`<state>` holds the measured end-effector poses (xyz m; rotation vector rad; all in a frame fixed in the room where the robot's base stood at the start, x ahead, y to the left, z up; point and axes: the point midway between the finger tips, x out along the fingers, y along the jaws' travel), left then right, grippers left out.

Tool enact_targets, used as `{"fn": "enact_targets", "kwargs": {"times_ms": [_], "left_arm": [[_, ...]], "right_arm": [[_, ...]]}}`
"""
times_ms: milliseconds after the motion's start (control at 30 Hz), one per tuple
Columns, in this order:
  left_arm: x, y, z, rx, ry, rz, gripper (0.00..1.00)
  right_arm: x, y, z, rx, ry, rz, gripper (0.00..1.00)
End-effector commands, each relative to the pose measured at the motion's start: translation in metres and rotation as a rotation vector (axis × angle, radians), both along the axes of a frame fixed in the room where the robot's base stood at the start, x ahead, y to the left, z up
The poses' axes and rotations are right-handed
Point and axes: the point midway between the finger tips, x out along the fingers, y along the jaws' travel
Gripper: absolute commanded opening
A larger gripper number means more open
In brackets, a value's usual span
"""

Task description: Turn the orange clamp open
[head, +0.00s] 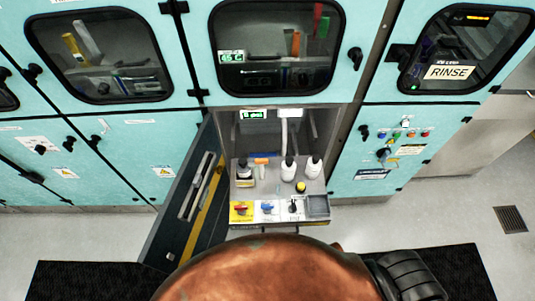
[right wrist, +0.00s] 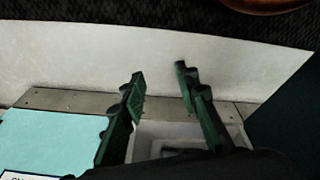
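A small orange piece (head: 262,161), which looks like the orange clamp, is in the open bay of the teal cabinet, between the dark-capped bottle at left and the white bottles. It is too small to tell how it is turned. My right gripper (right wrist: 160,78) shows in the right wrist view with its two dark green fingers apart and nothing between them. Pale floor and a metal edge lie beyond the fingers; the clamp does not show there. My left gripper is in neither view.
White bottles (head: 289,168) stand on the grey shelf (head: 270,187). Red (head: 241,209) and blue (head: 267,208) handles line its front. An open dark door (head: 190,205) bounds the bay at left. A control panel (head: 397,150) is at right.

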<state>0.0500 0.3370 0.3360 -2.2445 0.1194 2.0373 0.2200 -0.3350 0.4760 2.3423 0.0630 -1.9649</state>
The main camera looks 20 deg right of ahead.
Motion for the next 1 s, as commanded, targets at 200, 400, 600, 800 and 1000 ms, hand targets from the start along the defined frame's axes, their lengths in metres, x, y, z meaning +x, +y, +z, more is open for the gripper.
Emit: {"fn": "enact_targets", "kwargs": {"times_ms": [200, 400, 600, 800, 1000], "left_arm": [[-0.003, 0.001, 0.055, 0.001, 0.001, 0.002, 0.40], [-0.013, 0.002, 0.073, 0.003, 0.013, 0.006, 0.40], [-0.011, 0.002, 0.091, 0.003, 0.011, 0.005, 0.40], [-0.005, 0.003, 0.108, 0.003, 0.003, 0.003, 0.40], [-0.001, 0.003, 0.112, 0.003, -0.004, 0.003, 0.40]], "right_arm": [[0.058, -0.001, 0.183, -0.001, -0.074, -0.008, 0.29], [0.070, 0.001, 0.269, 0.001, -0.101, -0.003, 0.29], [0.080, 0.011, 0.342, 0.014, -0.127, 0.027, 0.29], [0.081, 0.019, 0.405, 0.023, -0.147, 0.061, 0.29], [0.110, 0.053, 0.420, 0.065, -0.151, 0.187, 0.29]]}}
